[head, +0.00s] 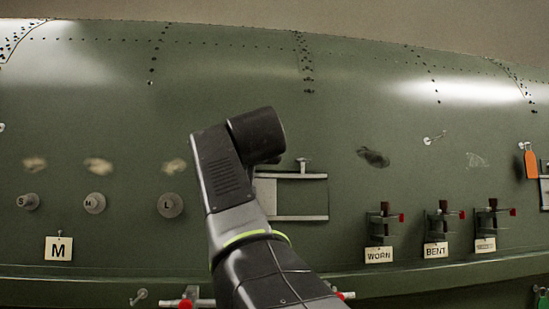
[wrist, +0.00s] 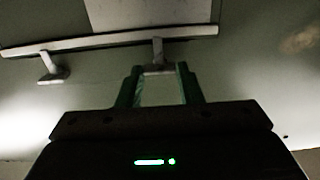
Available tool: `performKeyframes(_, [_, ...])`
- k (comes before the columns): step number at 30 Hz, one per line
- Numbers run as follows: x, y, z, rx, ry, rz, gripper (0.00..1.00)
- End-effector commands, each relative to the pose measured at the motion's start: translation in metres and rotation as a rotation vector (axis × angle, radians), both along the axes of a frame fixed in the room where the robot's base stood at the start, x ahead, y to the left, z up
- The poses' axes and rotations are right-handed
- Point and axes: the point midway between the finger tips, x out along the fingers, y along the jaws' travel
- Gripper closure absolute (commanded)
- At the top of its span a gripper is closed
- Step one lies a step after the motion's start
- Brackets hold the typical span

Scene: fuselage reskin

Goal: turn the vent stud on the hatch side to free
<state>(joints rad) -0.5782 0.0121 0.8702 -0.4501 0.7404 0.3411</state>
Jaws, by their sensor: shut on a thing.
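In the wrist view, my gripper (wrist: 158,75) has one dark green finger on each side of a small pale stud (wrist: 157,50), and it is shut on this stud. The stud stands at the edge of a pale rail. A second stud (wrist: 52,72) with a flat head stands free along the same rail; it appears to be the one above the hatch frame in the head view (head: 303,163). The hatch frame (head: 300,217) is partly hidden by my arm in the head view, and my fingers are hidden there too. The held stud's turn angle cannot be told.
Round knobs marked S, M and L (head: 171,205) sit on the left, above an M tag (head: 59,249). Clamps with tags WORN (head: 379,255) and BENT (head: 436,251) and a third tag stand to the right. An orange tag (head: 531,163) hangs at the far right.

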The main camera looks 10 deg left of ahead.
Motion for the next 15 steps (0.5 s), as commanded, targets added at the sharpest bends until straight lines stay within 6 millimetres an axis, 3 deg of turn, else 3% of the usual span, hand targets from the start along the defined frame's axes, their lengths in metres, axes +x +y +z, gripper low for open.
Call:
performKeyframes(8, [-0.0001, 0.0001, 0.0012, -0.062, -0.018, 0.000, 0.90])
performKeyframes(15, [-0.0002, 0.0003, 0.0021, -0.225, -0.065, 0.000, 0.90])
